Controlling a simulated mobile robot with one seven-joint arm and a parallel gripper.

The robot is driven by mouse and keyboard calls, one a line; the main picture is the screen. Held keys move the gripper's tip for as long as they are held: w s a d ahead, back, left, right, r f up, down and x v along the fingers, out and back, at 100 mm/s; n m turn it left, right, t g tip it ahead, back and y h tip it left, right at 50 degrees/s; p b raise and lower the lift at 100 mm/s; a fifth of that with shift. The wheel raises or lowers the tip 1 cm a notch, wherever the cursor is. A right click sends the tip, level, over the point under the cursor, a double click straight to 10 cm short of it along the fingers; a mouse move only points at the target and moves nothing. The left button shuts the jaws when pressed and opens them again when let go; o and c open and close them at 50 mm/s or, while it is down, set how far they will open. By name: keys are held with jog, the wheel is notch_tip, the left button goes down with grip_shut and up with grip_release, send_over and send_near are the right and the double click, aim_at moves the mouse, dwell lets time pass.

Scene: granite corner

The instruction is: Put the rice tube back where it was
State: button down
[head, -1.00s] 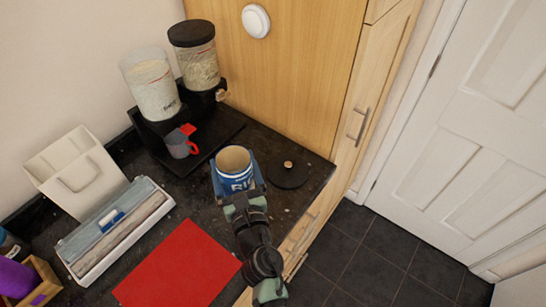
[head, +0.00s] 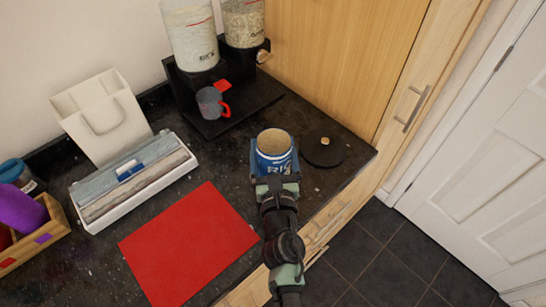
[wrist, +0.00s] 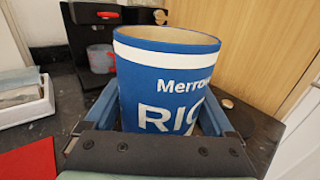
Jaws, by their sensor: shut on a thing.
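The rice tube (head: 274,158) is blue and white with an open top. It stands upright in my gripper (head: 274,175), which is shut around its sides. In the wrist view the tube (wrist: 165,85) fills the middle, with part of its "RIC" lettering showing. Its base is hidden by my gripper, so I cannot tell whether it touches the counter. A round black disc with a small knob (head: 323,152), like a lid, lies flat on the counter just right of the tube.
A dark counter (head: 300,195) carries a red mat (head: 187,243) at front left. A twin dispenser (head: 190,35) stands behind, with a grey red-handled mug (head: 210,103) on its base.

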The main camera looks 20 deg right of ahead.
jog(key=shift+f, duration=0.6)
jog(key=shift+f+b, duration=0.25)
jog(key=shift+b, duration=0.15)
grip_release()
jog(key=shift+r, duration=0.1)
jog(key=shift+r+p, duration=0.2)
jog(key=shift+p, duration=0.1)
jog(key=b+v, duration=0.1)
jog(key=v, duration=0.4)
jog(key=b+v, duration=0.1)
jog(key=v, duration=0.4)
jog(key=shift+s+f, duration=0.2)
jog(key=shift+s, duration=0.05)
jog(key=shift+v, duration=0.8)
